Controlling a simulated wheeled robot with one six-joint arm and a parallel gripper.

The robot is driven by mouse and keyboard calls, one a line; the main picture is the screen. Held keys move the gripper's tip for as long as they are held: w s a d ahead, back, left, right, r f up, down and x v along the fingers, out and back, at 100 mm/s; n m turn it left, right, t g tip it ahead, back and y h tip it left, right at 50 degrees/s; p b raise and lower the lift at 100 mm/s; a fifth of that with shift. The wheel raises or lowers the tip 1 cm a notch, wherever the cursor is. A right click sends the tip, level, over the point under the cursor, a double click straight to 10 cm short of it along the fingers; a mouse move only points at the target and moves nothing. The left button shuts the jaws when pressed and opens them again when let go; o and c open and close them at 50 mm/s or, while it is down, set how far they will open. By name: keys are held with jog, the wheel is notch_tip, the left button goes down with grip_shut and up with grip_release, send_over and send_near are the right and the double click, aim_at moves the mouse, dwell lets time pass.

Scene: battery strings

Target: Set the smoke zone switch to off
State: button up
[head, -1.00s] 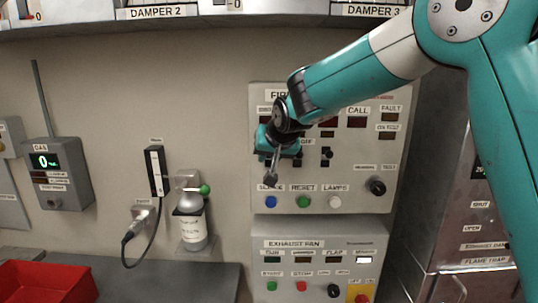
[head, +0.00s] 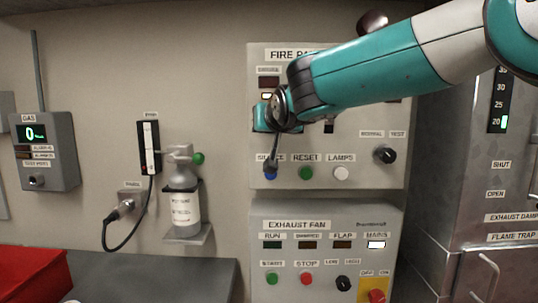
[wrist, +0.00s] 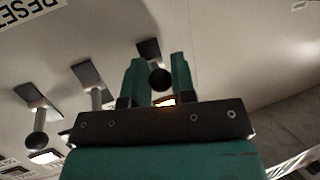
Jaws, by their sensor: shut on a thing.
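The fire panel (head: 325,178) is a light grey box on the wall with lamps, buttons and switches. My gripper (head: 264,118) is at its left part, in front of the switch row, and hides the switch there in the head view. In the wrist view my gripper (wrist: 158,78) has its two teal fingers on either side of a dark ball-tipped switch lever (wrist: 160,80), shut on it. A lit amber lamp (wrist: 165,101) shows just behind the lever. Other levers (wrist: 38,140) stand beside it. I cannot read this switch's label or its set position.
Below the switches are a blue button (head: 270,173), a green reset button (head: 306,173) and a white lamps button (head: 341,173). The exhaust fan panel (head: 325,215) sits beneath. A gas bottle (head: 184,207) and a red bin (head: 32,275) are to the left. A metal cabinet (head: 450,190) stands right.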

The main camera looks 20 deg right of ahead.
notch_tip(320, 180, down, 2)
jog(key=t+b, duration=0.2)
jog(key=b, duration=0.5)
jog(key=shift+w+f+n+t, duration=0.1)
jog(key=shift+n+t, duration=0.2)
grip_shut()
jog(key=t+b, duration=0.1)
jog(key=b, duration=0.2)
jog(key=shift+w, duration=0.1)
jog(key=shift+r+t, duration=0.2)
jog(key=shift+t, duration=0.1)
jog(key=o, duration=0.9)
grip_release()
jog(key=s+b, duration=0.1)
jog(key=s, duration=0.4)
jog(key=s+f+b, duration=0.1)
jog(key=s+b, duration=0.1)
jog(key=s, duration=0.4)
jog(key=s+b, duration=0.1)
jog(key=s, duration=0.5)
jog(key=shift+s+a+f, duration=0.15)
jog(key=shift+a+f, duration=0.05)
jog(key=shift+a, duration=0.05)
